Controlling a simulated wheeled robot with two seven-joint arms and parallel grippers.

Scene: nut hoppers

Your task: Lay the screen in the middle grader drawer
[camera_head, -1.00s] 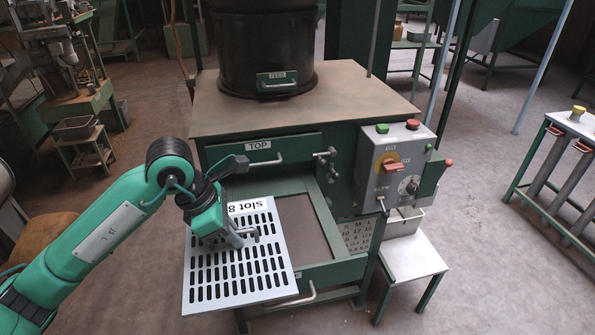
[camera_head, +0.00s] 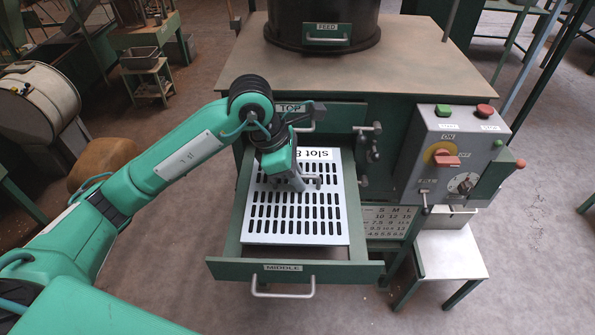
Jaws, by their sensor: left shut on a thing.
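The slotted metal screen (camera_head: 298,222), marked "slot 8" at its far edge, lies flat within the outline of the open middle drawer (camera_head: 240,243). A strip of the drawer floor shows in front of and beside it. I cannot tell whether it rests on the floor or hangs just above it. My left gripper (camera_head: 300,182) is shut on the screen's small handle near the far end. The drawer front carries a "MIDDLE" label and a bar handle (camera_head: 283,291). My right gripper is not in view.
The top drawer (camera_head: 340,112) is closed just behind the screen. A control box (camera_head: 452,160) with coloured buttons stands at the right of the grader. A white-topped stool (camera_head: 450,255) stands below it. The floor in front of the drawer is clear.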

